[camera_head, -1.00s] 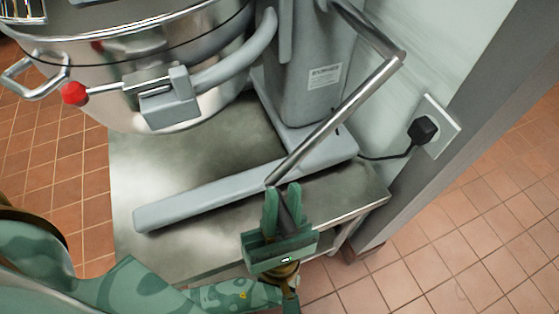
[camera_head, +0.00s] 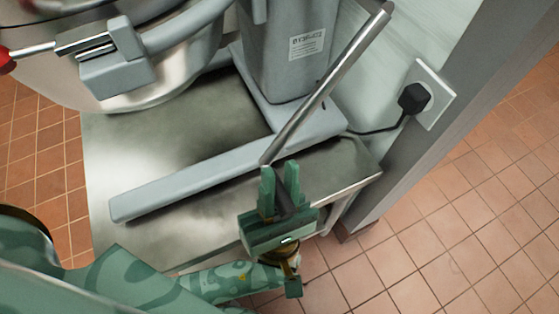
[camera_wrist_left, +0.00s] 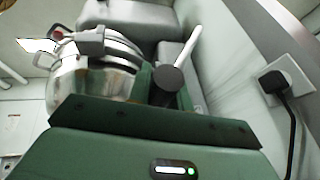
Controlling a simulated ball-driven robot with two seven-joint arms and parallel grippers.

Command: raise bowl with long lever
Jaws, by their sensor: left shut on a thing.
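The steel mixing bowl (camera_head: 175,85) is at the upper left of the head view, partly cut off, with a grey bracket (camera_head: 115,70) on its side. It also shows in the wrist view (camera_wrist_left: 85,85). The long lever (camera_head: 325,85) is a metal rod slanting down from the upper right beside the mixer's column (camera_head: 285,60). My left gripper (camera_head: 280,178) is shut on the lever's dark lower end. In the wrist view the lever's round dark end (camera_wrist_left: 167,78) sits at the green fingers. My right gripper is not in view.
The mixer's grey base leg (camera_head: 180,182) lies on a steel table (camera_head: 115,155), close behind my left gripper. A black plug (camera_head: 412,98) with a cable sits in a wall socket (camera_head: 437,90) at the right. Tiled floor (camera_head: 450,230) is clear at the lower right.

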